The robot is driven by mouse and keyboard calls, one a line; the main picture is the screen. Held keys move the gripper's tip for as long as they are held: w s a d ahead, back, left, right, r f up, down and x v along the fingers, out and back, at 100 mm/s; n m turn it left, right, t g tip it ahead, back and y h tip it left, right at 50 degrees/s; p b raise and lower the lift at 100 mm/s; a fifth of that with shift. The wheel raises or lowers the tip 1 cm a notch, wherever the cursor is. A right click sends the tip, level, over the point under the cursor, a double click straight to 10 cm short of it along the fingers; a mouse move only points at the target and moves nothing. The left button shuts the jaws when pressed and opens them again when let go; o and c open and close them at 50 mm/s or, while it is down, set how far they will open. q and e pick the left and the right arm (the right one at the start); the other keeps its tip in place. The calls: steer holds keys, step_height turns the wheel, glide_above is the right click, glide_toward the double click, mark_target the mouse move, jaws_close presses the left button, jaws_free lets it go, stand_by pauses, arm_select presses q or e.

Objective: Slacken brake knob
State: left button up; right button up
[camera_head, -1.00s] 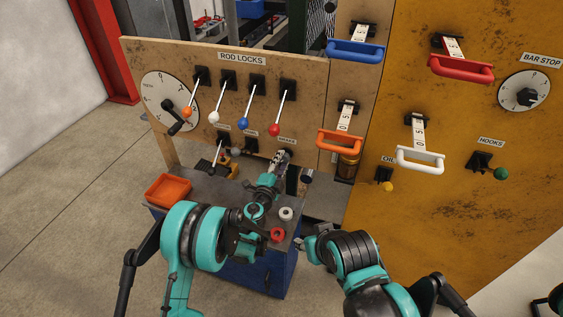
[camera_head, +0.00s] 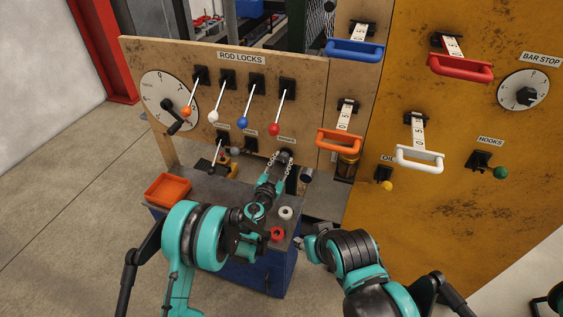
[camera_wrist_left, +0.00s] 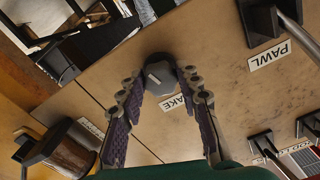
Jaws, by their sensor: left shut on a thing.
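The brake knob (camera_head: 285,155) is a dark round knob with a light mark on its face, low on the wooden panel. It also shows in the left wrist view (camera_wrist_left: 163,75), next to a partly covered label ending in "AKE" (camera_wrist_left: 177,103). My left gripper (camera_head: 282,160) reaches it from the front. In the left wrist view its two fingers (camera_wrist_left: 161,82) are shut on the knob, one on each side. My right gripper (camera_head: 308,243) is low at the middle right, away from the panel; its fingers are too small and dark to read.
Rod-lock levers (camera_head: 273,129) with coloured balls hang just above the knob. An orange handle (camera_head: 339,142) sticks out to the right. A bench below holds an orange tray (camera_head: 168,190), a white ring (camera_head: 285,213) and a red part (camera_head: 277,233). A PAWL label (camera_wrist_left: 270,55) is nearby.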

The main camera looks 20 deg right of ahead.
arm_select(q)
steer(key=shift+n, duration=1.1)
steer(key=o, duration=1.1)
steer(key=v, duration=0.7)
steer(key=shift+s+a, duration=0.15)
steer(key=shift+s, duration=0.1)
steer(key=shift+f, duration=0.1)
